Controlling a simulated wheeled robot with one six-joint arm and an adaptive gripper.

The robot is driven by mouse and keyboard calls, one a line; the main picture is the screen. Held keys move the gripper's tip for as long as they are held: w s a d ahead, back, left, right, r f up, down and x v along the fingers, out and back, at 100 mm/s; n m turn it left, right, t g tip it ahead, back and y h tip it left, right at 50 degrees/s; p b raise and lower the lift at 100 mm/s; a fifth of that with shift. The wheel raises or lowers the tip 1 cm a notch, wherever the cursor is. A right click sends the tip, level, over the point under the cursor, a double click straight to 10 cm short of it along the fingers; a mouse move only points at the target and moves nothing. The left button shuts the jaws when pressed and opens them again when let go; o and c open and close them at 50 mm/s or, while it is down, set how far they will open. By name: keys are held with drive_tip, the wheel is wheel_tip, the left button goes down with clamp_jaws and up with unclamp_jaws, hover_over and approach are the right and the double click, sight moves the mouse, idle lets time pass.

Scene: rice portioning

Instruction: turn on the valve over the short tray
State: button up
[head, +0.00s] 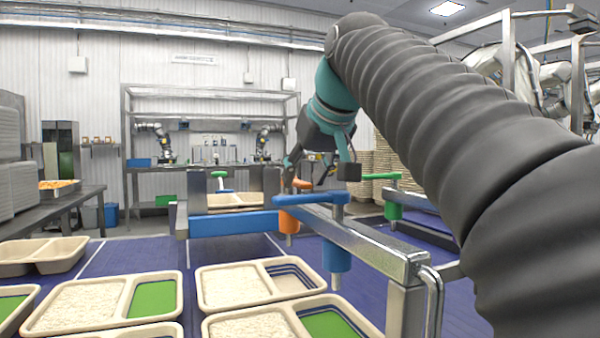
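My gripper (321,170) hangs at the end of my teal and dark arm, its fingers spread apart, near the orange valve (289,219). The gripper hides part of the orange valve's top, and I cannot tell whether they touch. A blue valve (336,256) with a flat blue handle (312,198) stands nearer, on the metal frame. Below lie two-compartment trays: one (197,287) has white rice on the left and a mostly bare right compartment. Another (26,324) has rice and a green compartment. I cannot tell which tray is the short one.
A green valve (393,211) stands to the right and a green handle (219,175) to the left. The metal frame (372,245) and a blue bar (233,223) cross the middle. My ribbed arm covers much of the right side. A dark table (52,208) stands left.

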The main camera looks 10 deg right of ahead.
drive_tip(key=v, duration=1.2)
idle(0.6)
